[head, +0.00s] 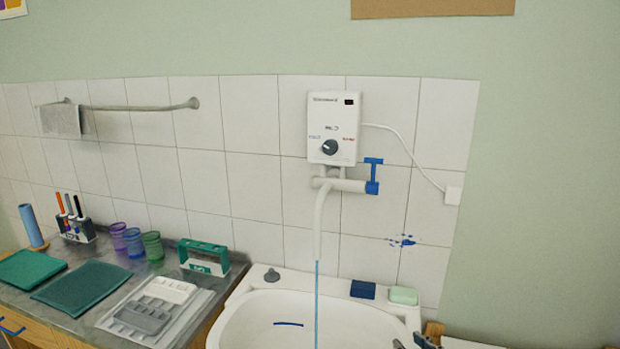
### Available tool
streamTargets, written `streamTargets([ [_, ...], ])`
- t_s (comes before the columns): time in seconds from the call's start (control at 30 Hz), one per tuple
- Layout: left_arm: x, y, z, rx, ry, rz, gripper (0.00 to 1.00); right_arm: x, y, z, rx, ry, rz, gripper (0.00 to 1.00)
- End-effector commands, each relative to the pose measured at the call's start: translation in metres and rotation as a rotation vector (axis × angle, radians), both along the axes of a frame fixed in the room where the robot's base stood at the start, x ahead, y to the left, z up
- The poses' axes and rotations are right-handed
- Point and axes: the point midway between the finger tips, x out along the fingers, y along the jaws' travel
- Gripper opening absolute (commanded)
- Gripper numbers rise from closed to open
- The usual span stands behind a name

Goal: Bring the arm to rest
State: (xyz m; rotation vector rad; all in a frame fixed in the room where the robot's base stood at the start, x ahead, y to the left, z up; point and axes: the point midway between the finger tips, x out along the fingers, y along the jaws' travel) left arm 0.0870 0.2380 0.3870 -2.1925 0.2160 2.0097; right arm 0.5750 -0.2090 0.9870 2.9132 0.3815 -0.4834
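The tip of my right gripper (413,342) shows at the bottom edge of the head view, at the right rim of the white sink (230,316). Only small dark parts of it are in the picture, so its opening cannot be made out. A pale part beside it at the lower right looks like my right arm. My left gripper is not in view.
A white water heater (333,127) with a blue-handled tap (372,176) hangs above the sink. A thin blue stream runs from its spout (319,222). A dark blue block (363,289) and a green soap (403,295) lie on the back rim. Left, the counter (75,298) is crowded.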

Motion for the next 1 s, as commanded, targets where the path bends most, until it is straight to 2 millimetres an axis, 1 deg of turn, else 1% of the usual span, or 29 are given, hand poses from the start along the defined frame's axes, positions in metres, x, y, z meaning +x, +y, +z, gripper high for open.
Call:
streamTargets([
  [0.03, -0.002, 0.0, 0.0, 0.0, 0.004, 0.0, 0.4, -0.027, 0.006, -0.032, -0.007, 0.1, -0.015, 0.27],
  [0.07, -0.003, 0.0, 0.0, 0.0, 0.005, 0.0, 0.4, -0.043, 0.008, -0.049, -0.016, 0.158, -0.026, 0.27],
  [0.1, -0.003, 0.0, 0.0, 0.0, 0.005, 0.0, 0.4, -0.065, 0.009, -0.069, -0.029, 0.234, -0.04, 0.27],
  [0.17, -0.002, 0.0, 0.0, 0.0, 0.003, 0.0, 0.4, -0.097, 0.01, -0.095, -0.048, 0.34, -0.061, 0.27],
  [0.2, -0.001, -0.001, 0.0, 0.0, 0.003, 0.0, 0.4, -0.117, 0.009, -0.109, -0.059, 0.406, -0.074, 0.27],
  [0.27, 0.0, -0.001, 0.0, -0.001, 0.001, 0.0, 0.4, -0.146, 0.009, -0.126, -0.072, 0.492, -0.092, 0.27],
  [0.3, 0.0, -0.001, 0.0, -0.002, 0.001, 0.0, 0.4, -0.163, 0.009, -0.135, -0.079, 0.543, -0.102, 0.27],
  [0.4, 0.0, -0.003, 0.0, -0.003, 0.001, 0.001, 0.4, -0.203, 0.007, -0.152, -0.096, 0.657, -0.124, 0.27],
  [0.47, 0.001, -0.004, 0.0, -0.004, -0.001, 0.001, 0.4, -0.225, 0.007, -0.159, -0.103, 0.719, -0.137, 0.27],
  [0.5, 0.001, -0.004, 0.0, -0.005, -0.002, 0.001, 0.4, -0.24, 0.006, -0.163, -0.107, 0.759, -0.146, 0.27],
  [0.57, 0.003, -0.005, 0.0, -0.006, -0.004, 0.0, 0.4, -0.261, 0.005, -0.168, -0.114, 0.818, -0.158, 0.27],
  [0.6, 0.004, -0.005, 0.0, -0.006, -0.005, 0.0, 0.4, -0.275, 0.005, -0.171, -0.116, 0.856, -0.166, 0.27],
  [0.67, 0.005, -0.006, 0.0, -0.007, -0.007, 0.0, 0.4, -0.294, 0.004, -0.174, -0.121, 0.909, -0.177, 0.27],
  [0.7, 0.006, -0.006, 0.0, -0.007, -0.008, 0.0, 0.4, -0.296, 0.004, -0.182, -0.126, 0.925, -0.18, 0.27],
  [0.87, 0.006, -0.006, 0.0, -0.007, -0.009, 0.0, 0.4, -0.285, 0.005, -0.221, -0.131, 0.934, -0.175, 0.27],
  [0.97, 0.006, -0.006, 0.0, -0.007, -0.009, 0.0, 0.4, -0.282, 0.006, -0.248, -0.132, 0.945, -0.172, 0.27],
  [1.0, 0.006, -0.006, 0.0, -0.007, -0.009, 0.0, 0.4, -0.281, 0.006, -0.26, -0.133, 0.95, -0.172, 0.27],
])
